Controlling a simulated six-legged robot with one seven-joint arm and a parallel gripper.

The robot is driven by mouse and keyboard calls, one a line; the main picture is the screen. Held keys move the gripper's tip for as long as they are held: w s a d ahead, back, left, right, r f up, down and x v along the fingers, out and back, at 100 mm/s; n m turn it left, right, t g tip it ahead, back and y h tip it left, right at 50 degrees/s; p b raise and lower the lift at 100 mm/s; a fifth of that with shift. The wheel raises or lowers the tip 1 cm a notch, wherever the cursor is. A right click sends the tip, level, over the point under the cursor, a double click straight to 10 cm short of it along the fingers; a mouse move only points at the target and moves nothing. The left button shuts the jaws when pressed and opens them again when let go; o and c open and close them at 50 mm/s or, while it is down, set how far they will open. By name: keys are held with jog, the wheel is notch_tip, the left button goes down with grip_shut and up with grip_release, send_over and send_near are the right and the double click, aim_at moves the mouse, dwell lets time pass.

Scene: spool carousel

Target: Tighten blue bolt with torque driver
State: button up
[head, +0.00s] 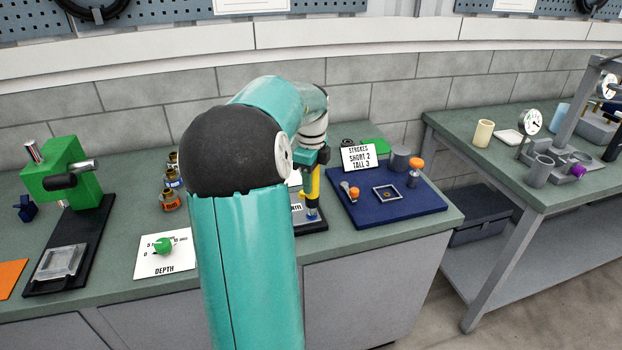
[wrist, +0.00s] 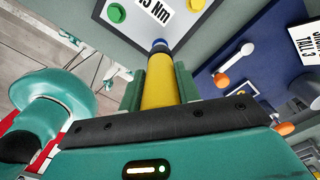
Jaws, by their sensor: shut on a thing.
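My gripper (head: 315,160) is shut on the yellow torque driver (head: 315,183), which points down at the board labelled Nm (head: 316,226). In the wrist view the driver (wrist: 158,92) sits between the two green fingers. Its far end shows a dark collar and a blue part (wrist: 159,43) over the board's edge area. I cannot tell whether that blue is the bolt or the driver's tip, nor whether they touch. A green round piece (wrist: 115,13) shows on the board in the wrist view. My arm hides much of the board in the head view.
A navy mat (head: 420,204) right of the board holds orange-knobbed tools, a grey cylinder and a small square frame. A sign (head: 358,157) stands at its back. Left are a depth card (head: 165,254), stacked spools (head: 170,200) and a green press (head: 68,175).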

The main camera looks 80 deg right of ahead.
jog(key=shift+f, duration=0.1)
dwell(0.3)
jog(key=shift+r, duration=2.55)
